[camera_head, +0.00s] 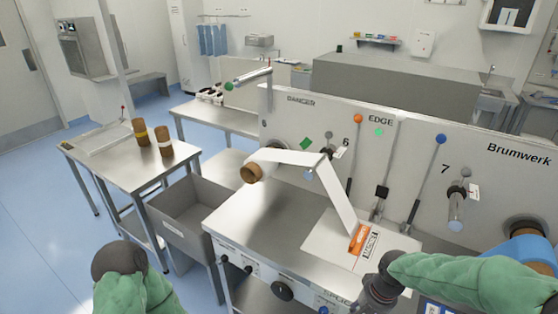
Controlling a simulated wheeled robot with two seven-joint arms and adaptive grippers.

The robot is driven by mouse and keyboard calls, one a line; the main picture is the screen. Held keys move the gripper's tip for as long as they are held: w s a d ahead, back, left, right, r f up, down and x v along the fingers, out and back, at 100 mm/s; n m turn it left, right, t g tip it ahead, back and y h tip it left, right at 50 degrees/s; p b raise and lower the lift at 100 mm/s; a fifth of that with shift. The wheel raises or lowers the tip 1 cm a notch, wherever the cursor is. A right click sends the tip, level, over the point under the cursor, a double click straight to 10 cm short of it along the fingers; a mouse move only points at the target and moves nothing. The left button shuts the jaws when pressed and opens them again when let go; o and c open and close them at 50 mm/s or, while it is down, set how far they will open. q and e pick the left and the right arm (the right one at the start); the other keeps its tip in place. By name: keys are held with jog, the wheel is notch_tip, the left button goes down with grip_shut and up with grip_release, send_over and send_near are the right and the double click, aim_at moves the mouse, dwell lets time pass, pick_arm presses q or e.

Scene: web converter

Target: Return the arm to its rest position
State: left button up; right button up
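My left arm shows at the bottom left as a green sleeve with a dark rounded joint; its gripper fingers are not visible. My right arm, also green-sleeved, reaches in from the right. The dark end of my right arm, toward the gripper (372,296), is above the front right of the machine's steel table (262,226). Its fingers cannot be made out, and I cannot tell whether it holds anything. A white web (340,195) runs from a roll (251,172) down to a plate with an orange label (358,238).
The machine's upright panel (290,125) carries levers and knobs. A grey open bin (190,212) stands left of the machine. A side table (120,165) holds two brown rolls. Blue floor (40,250) is clear at the left. A blue roll (530,250) is at the right edge.

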jog(key=s+a+f+y, duration=0.1)
jog(key=s+a+f, duration=0.2)
jog(key=f, duration=0.5)
jog(key=s+a+f+n+b, duration=0.1)
jog(key=s+a+f, duration=0.3)
jog(key=f, duration=0.5)
jog(key=s+a+f+n+y, duration=0.1)
jog(key=s+a+f, duration=0.2)
jog(key=a+f, duration=0.3)
notch_tip(320, 180, down, 3)
jog(key=shift+s+r+y, duration=0.15)
jog(key=shift+s+y, duration=0.15)
